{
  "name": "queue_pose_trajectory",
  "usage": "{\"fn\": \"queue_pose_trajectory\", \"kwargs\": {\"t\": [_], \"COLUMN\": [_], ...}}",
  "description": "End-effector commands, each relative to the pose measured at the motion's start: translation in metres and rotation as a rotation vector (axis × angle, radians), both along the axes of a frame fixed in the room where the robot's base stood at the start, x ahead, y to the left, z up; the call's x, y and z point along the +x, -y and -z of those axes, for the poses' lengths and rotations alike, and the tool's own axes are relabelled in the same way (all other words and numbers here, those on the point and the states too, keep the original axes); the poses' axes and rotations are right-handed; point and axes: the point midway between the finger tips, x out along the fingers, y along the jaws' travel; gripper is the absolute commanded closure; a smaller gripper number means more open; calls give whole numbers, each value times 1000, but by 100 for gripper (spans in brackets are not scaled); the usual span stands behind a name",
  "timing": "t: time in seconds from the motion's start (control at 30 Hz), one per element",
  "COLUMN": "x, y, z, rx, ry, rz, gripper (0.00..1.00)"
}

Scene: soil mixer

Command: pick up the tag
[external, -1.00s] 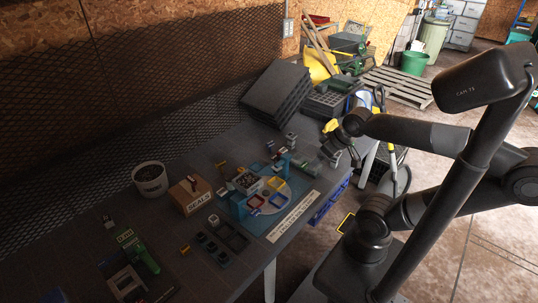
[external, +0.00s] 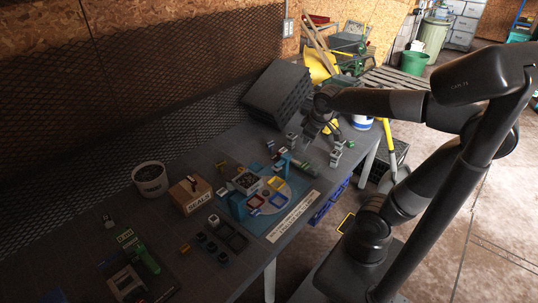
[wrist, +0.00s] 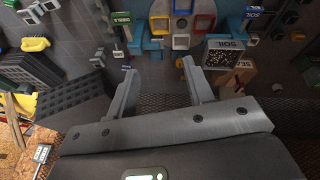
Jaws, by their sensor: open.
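My gripper (wrist: 159,66) is open and empty in the wrist view, with bare dark tabletop between its fingers. In the external view my gripper (external: 322,130) is over the far right part of the table, and its fingers are hard to make out. Several small label plates are in view, and I cannot tell which is the tag. In the wrist view a green label (wrist: 121,18) is beyond the left finger, and a blue label (wrist: 253,12) is at upper right. None touches the fingers.
A blue fixture board (external: 284,222) with coloured square frames is at mid-table. A brown box (external: 190,196) and a pale bucket (external: 150,180) stand left of it. Stacked black trays (external: 274,95) stand at the back, close to my arm. Small grey blocks stand around the board.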

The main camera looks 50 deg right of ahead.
Motion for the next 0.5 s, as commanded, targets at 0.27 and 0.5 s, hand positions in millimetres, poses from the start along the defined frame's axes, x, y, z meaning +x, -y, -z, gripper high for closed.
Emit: {"fn": "queue_pose_trajectory", "kwargs": {"t": [0.27,0.5], "x": [77,142], "y": [31,58], "z": [8,28], "rx": [-160,-300], "ry": [-166,-316], "rz": [-125,-233], "gripper": [53,53]}}
